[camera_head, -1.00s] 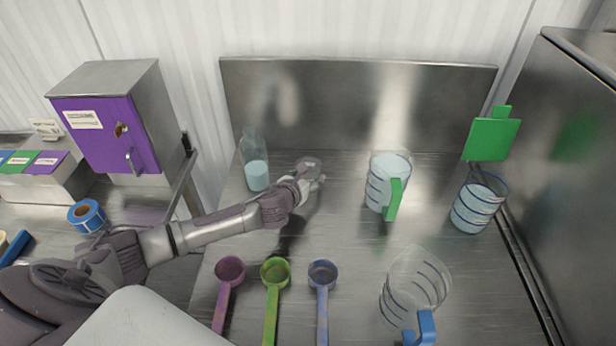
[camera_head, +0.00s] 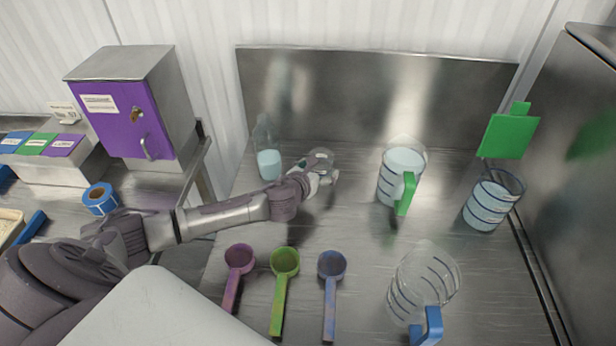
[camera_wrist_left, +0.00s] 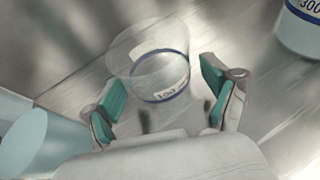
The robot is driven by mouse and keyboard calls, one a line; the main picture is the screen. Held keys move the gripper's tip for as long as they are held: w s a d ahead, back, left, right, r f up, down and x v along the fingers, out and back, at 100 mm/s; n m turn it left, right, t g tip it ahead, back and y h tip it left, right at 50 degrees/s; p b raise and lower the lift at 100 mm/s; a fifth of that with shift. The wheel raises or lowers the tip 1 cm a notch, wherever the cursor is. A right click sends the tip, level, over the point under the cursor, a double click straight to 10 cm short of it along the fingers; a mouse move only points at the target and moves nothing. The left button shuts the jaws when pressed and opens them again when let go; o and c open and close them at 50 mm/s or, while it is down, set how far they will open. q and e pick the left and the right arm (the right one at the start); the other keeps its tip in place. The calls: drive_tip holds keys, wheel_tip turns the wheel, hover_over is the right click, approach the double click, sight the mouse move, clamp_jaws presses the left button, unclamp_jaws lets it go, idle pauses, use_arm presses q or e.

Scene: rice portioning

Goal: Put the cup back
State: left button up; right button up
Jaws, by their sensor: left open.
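The cup is small and clear, with a blue ring and a "100" mark, and in the left wrist view the cup (camera_wrist_left: 158,62) stands on the metal counter. My left gripper (camera_wrist_left: 163,103) is open, its green-padded fingers on either side of the cup's near part, with gaps visible. In the head view the cup (camera_head: 320,156) shows faintly behind my left gripper (camera_head: 324,174), near the back of the counter. Contact between fingers and cup cannot be told there. My right gripper is not in view.
A clear bottle (camera_head: 269,164) stands left of the cup. A green-handled jug (camera_head: 389,184), another measuring vessel (camera_head: 484,207) and a blue-handled jug (camera_head: 408,292) stand to the right. Purple (camera_head: 238,258), green (camera_head: 285,262) and blue (camera_head: 331,265) scoops lie in front.

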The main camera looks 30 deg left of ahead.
use_arm(q)
drive_tip(key=b+v, duration=0.1)
drive_tip(key=v, duration=0.9)
drive_tip(key=shift+s, duration=0.25)
idle(1.0)
